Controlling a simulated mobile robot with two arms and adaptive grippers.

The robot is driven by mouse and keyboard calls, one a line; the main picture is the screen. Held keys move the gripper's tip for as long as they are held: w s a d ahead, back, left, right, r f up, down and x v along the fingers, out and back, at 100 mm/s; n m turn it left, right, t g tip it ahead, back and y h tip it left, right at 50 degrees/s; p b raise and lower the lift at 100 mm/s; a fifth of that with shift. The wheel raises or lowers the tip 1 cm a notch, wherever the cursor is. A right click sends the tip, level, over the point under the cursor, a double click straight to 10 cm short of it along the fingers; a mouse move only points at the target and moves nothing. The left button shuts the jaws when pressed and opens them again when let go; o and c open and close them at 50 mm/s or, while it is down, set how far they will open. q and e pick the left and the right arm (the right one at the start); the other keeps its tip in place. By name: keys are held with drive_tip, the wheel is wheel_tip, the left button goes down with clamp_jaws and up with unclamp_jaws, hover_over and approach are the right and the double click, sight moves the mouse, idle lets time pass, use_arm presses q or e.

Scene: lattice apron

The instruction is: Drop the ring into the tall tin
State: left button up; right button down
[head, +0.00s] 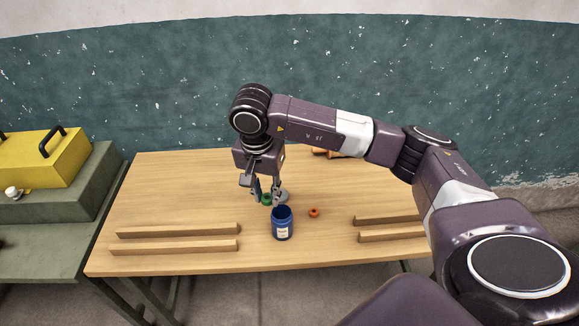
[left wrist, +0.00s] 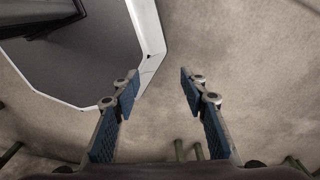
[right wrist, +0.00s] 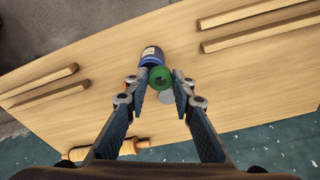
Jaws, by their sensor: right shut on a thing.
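A green ring (head: 267,199) is held between the fingertips of my right gripper (head: 268,193), which is shut on it. The ring also shows at the fingertips in the right wrist view (right wrist: 162,77). The tall tin (head: 282,225) is blue with a white label, upright and open at the top. It stands just in front of and right of the held ring in the head view, and shows beyond it in the right wrist view (right wrist: 152,56). My left gripper (left wrist: 160,79) is open and empty over the floor, out of the head view.
A small orange-red ring (head: 314,212) lies right of the tin. A grey disc (right wrist: 167,97) lies by the gripper. Wooden bars (head: 180,230) lie at left, more (head: 390,236) at right. An orange-brown turned piece (right wrist: 105,150) lies at the back. A yellow case (head: 40,158) stands on the side bench.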

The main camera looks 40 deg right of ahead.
drive_tip(key=w+d+f+m+p, duration=0.2)
drive_tip(key=d+f+m, duration=0.1)
drive_tip(key=d+m, duration=0.15)
drive_tip(key=b, duration=0.3)
hover_over(282, 222)
drive_tip(key=w+d, duration=0.1)
drive_tip(key=w, duration=0.1)
drive_tip(key=shift+f, duration=2.95)
use_arm(q)
drive_tip(key=w, duration=0.3)
drive_tip(key=shift+w+a+r, duration=0.25)
drive_tip(key=shift+w+a, duration=0.05)
drive_tip(key=shift+w, duration=0.1)
use_arm(e)
drive_tip(key=shift+w+d+n, duration=0.1)
drive_tip(key=shift+n, duration=0.15)
use_arm(q)
drive_tip(key=shift+s+a, duration=0.1)
drive_tip(key=shift+a, duration=0.05)
drive_tip(key=shift+f, duration=0.1)
drive_tip(key=shift+s+f+b, duration=0.15)
drive_tip(key=shift+s+b, duration=0.15)
